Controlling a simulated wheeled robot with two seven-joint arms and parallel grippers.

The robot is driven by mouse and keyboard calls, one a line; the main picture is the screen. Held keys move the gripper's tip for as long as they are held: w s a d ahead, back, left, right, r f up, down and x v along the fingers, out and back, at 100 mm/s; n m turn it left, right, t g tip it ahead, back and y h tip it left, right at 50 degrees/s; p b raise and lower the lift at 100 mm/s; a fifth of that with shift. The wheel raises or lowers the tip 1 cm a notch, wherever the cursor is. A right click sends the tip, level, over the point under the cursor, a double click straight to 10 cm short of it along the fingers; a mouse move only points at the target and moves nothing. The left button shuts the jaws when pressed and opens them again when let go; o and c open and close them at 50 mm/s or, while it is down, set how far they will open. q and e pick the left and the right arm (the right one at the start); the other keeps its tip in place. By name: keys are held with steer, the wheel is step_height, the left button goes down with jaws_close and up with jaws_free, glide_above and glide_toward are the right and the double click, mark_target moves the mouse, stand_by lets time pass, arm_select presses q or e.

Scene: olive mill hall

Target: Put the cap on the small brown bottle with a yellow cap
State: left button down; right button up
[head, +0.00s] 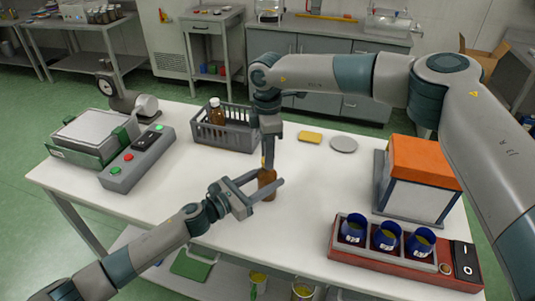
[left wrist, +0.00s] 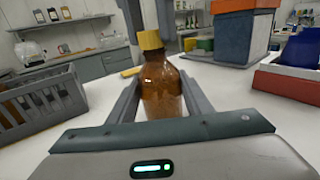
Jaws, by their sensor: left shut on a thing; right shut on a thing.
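The small brown bottle (head: 267,184) stands upright over the white table, between the fingers of my left gripper (head: 262,189), which is shut on it. In the left wrist view the bottle (left wrist: 162,88) shows its shoulder and neck, with the yellow cap (left wrist: 150,40) at the top of the neck. My right gripper (head: 267,160) points straight down above the bottle, shut on the cap. Its fingers (left wrist: 149,16) flank the cap in the left wrist view. The cap looks level and in line with the neck; I cannot tell whether it is fully seated.
A grey crate (head: 238,138) with a white-capped brown bottle (head: 216,110) stands behind. A yellow pad (head: 310,137) and a grey disc (head: 344,144) lie to the right. An orange-topped box (head: 424,160) and a red holder with blue cups (head: 385,262) are at right, a button box (head: 135,160) at left.

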steer(key=m, duration=0.5)
steer(key=shift+m, duration=0.3)
steer(key=o, duration=1)
steer(key=shift+r, duration=2.25)
steer(key=shift+c, duration=0.3)
